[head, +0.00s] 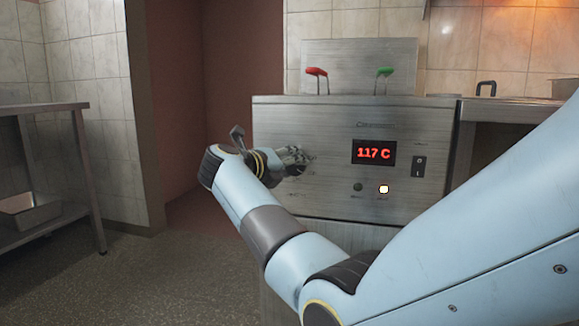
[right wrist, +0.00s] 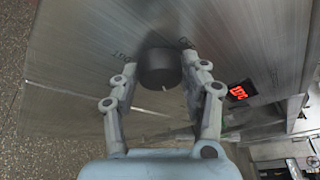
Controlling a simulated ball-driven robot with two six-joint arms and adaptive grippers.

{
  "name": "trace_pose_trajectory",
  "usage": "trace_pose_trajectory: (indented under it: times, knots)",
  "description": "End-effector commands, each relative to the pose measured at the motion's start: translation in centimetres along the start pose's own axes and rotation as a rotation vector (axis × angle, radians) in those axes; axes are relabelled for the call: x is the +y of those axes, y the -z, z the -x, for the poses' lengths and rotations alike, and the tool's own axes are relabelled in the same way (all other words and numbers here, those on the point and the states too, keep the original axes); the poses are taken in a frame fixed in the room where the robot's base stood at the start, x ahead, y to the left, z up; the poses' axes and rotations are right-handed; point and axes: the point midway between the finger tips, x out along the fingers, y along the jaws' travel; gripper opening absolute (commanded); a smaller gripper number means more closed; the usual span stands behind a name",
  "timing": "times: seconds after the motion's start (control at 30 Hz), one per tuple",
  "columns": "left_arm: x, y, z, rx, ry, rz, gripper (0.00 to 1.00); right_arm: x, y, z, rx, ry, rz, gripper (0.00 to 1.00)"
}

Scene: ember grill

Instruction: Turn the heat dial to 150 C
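The heat dial (right wrist: 160,68) is a dark round knob with a small pale mark, on the brushed steel front panel (head: 330,195). My right gripper (head: 305,157) is at the left part of this panel in the head view and hides the dial there. In the right wrist view, my right gripper (right wrist: 158,66) has its fingers spread on either side of the dial. The fingers look close to its sides, without a clear grip. The red display (head: 374,153) reads 117 C; it shows tilted in the right wrist view (right wrist: 241,90). My left gripper is not in view.
A steel table (head: 45,109) stands at left, with open floor between.

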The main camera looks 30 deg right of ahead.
Motion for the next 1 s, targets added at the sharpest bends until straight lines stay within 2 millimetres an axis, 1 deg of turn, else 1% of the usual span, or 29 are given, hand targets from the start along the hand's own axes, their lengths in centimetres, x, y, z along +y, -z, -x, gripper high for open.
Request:
trace_pose_trajectory:
  times: [0.03, 0.17, 0.2, 0.47, 0.57, 0.8, 0.9, 1.0]
  knots:
    - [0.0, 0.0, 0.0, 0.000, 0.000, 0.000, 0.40, 0.2, 0.2, 0.0, 0.004, -0.002, 0.004, 0.50]
    - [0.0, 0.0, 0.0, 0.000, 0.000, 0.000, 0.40, 0.1, 0.2, 0.0, 0.003, -0.002, 0.003, 0.67]
    - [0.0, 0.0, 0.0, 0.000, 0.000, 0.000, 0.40, 0.1, 0.1, 0.0, 0.002, -0.001, 0.002, 0.69]
    - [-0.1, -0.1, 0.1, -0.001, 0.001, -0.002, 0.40, 0.1, 0.1, 0.2, 0.001, -0.001, 0.001, 0.69]
    - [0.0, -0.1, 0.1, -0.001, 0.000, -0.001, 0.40, 0.2, 0.0, 1.1, 0.000, -0.004, 0.000, 0.69]
    - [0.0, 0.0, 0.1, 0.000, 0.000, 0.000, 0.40, 0.2, 0.1, 5.3, 0.003, -0.005, 0.000, 0.69]
    - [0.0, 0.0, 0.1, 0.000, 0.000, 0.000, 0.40, 0.2, 0.1, 6.6, 0.002, -0.004, 0.002, 0.69]
    - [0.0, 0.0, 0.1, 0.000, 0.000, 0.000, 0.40, 0.2, 0.1, 7.3, 0.002, -0.002, 0.003, 0.69]
